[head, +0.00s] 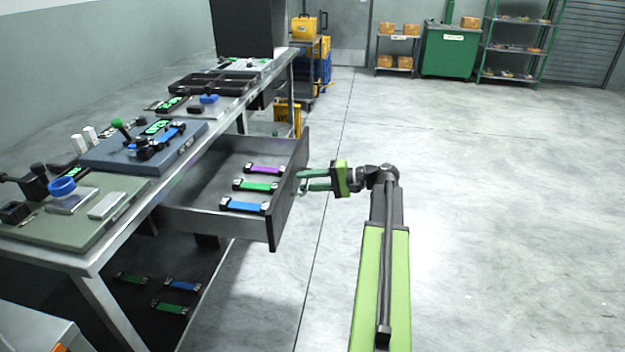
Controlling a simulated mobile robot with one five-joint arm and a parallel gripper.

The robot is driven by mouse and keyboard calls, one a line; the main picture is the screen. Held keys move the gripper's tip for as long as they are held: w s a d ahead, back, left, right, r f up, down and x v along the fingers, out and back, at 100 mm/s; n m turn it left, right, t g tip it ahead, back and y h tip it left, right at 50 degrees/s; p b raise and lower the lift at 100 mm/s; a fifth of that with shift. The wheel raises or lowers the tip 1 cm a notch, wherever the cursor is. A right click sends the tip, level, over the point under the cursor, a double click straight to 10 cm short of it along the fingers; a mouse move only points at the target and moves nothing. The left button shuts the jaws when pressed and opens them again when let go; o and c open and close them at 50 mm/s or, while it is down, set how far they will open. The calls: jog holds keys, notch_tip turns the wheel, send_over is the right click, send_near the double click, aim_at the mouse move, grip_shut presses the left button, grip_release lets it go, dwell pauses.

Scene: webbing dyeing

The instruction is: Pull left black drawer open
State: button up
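The black drawer (289,191) under the left side's long workbench is pulled well out into the aisle. Its grey inside shows, holding a purple webbing piece (264,169), a green one (258,186) and a blue one (243,206), each with metal ends. My gripper (302,181) is at the outer face of the drawer front, with its dark green fingers pointing left at it. A small gap shows between the fingers. I see no handle clearly, and cannot tell whether the fingers hold one or touch the front.
The workbench (205,150) carries boards, trays and small tools. More webbing pieces lie on its lower shelf (140,310). A yellow and blue cart (318,60) stands beyond it. A green cabinet (449,55) and shelves stand at the back. The floor (500,220) to the right is clear.

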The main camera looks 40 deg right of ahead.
jog(key=p+v, duration=0.3)
jog(key=v, duration=1.4)
jog(key=shift+s+d, duration=0.15)
